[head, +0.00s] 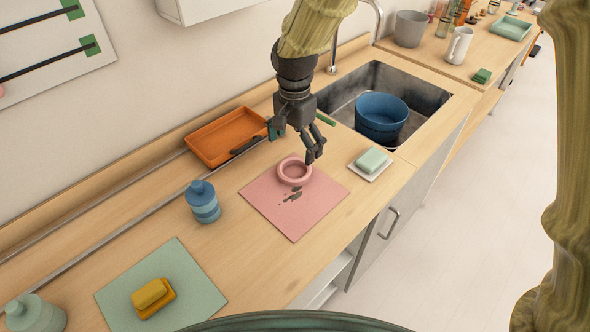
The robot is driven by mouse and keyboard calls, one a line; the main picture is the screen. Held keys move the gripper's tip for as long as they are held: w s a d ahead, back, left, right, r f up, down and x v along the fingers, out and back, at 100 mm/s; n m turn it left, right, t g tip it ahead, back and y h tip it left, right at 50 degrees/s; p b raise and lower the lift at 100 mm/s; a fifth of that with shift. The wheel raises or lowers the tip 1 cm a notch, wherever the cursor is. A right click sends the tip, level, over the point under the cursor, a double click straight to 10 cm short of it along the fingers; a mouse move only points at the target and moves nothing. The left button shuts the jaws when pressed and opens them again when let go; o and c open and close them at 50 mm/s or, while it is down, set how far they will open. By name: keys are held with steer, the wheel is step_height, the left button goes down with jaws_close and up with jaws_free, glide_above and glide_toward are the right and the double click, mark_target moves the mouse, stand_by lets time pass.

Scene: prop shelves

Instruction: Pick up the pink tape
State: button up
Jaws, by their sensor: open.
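The pink tape (294,181) is a thick ring lying flat on a pink square mat (262,205) on the wooden counter, near the mat's upper corner. My gripper (293,147) hangs just above and behind the tape, fingers pointing down and spread apart. One finger reaches close to the tape's right edge; I cannot tell whether it touches. Nothing shows between the fingers.
An orange tray (213,151) stands left of my gripper, and a blue jar (203,203) left of the mat. A green soap on a white dish (370,162) is close at right. Behind is a sink (424,99) holding a blue pot (381,117).

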mark_target(295, 173)
steer(key=shift+s+f+p, duration=0.1)
steer(key=shift+f+p, duration=0.55)
steer(key=shift+f, duration=3.05)
steer(key=shift+c, duration=0.2)
steer(key=c, duration=1.1)
steer(key=shift+r, duration=0.15)
